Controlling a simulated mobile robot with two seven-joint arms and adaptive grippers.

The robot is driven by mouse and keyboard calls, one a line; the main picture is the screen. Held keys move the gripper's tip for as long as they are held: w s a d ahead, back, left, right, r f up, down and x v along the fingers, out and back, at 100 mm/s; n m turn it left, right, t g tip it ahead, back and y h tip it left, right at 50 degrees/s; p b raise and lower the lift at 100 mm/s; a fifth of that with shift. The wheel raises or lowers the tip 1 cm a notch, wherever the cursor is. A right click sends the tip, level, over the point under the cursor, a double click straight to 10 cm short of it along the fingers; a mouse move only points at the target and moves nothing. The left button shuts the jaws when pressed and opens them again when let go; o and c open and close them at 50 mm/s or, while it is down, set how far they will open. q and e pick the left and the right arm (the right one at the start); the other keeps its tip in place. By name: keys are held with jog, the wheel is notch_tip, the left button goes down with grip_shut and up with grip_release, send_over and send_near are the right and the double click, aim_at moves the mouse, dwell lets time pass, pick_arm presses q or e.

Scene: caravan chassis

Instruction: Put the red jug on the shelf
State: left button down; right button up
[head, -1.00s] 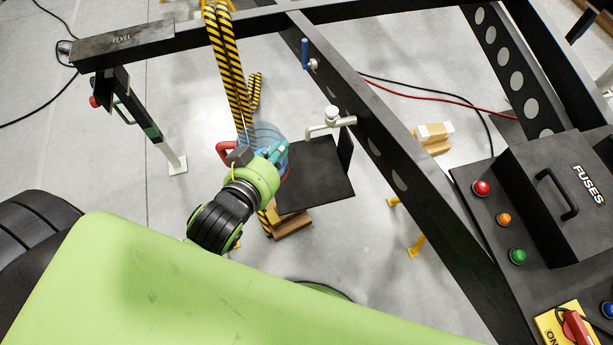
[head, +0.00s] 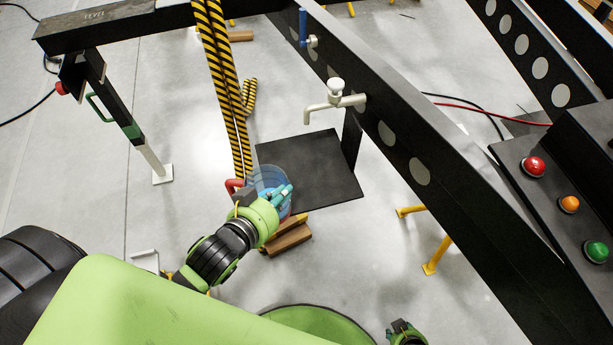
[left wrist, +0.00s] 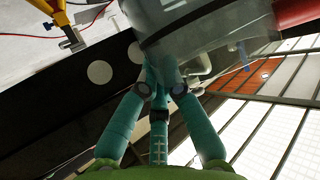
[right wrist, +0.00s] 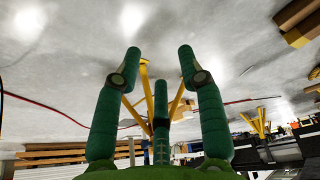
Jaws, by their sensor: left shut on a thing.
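The red jug (head: 266,177) has a clear, bluish see-through body and a red handle on its left. My left gripper (head: 284,193) is shut on it. In the left wrist view the jug (left wrist: 205,25) fills the top, its red part at the upper right, with the fingers closed against it. The shelf (head: 320,170) is a flat black plate below the white tap. The jug overlaps its left edge in the head view; I cannot tell its height above it. My right gripper (right wrist: 160,75) is open and empty; in the head view only a bit shows at the bottom.
A white tap (head: 335,100) sticks out of the black chassis beam (head: 400,150) above the shelf. A yellow-black striped post (head: 225,90) stands beside the jug. Wooden blocks (head: 288,238) lie below. Yellow stands (head: 436,255) are at the right. The shelf top looks bare.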

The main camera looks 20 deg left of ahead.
pick_arm(q)
jog(key=w+r+b+x, duration=0.1)
jog(key=r+b+x, duration=0.2)
jog(key=x, duration=1.5)
jog(key=shift+w+d+r, duration=0.25)
jog(key=shift+w+d, duration=0.05)
jog(key=shift+w, duration=0.05)
pick_arm(e)
jog(key=shift+s+a+r+g, duration=0.3)
jog(key=shift+s+r+g, duration=0.15)
jog(key=shift+g, duration=0.25)
pick_arm(q)
jog(key=c, duration=1.4)
grip_release()
jog(key=shift+f, duration=0.1)
